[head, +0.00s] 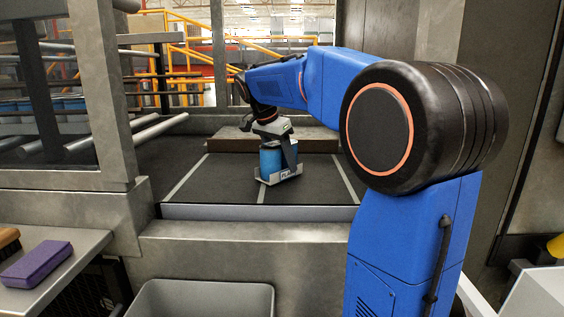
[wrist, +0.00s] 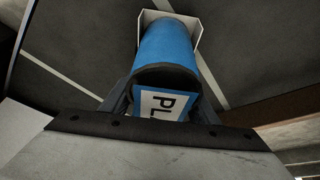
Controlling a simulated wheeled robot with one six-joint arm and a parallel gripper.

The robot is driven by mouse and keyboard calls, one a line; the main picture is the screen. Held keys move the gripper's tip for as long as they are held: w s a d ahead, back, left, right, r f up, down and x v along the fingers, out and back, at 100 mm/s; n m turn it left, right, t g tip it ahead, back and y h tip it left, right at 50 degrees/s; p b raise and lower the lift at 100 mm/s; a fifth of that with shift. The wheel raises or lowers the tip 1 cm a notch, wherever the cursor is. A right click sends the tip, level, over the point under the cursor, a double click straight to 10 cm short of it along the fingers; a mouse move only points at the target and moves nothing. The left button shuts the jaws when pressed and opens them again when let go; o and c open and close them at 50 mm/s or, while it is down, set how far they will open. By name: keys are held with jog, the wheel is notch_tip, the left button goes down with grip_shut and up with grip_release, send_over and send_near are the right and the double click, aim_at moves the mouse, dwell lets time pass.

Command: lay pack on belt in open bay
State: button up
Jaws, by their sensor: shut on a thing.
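The pack is a blue cylinder (head: 271,160) with a white base or tray at its lower end, seen in the head view over the dark belt (head: 228,180). In the wrist view the blue pack (wrist: 168,48) shows a dark band and a white label with the letters "PL". My gripper (head: 276,150) is shut on the pack, with a finger on each side of it. The pack stands roughly upright, slightly tilted, close to the belt. I cannot tell whether it touches the belt. White lines divide the belt into bays, and the pack is over the middle line.
A brown block (head: 200,145) lies across the back of the belt. Metal rollers (head: 155,129) and a grey post stand at the left. A purple block (head: 36,264) and a brush lie on a side table. A grey bin (head: 200,300) sits below the front ledge.

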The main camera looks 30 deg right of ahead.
jog(key=shift+f, duration=0.25)
jog(key=o, duration=1.6)
jog(key=v, duration=1.2)
jog(key=shift+r, duration=0.1)
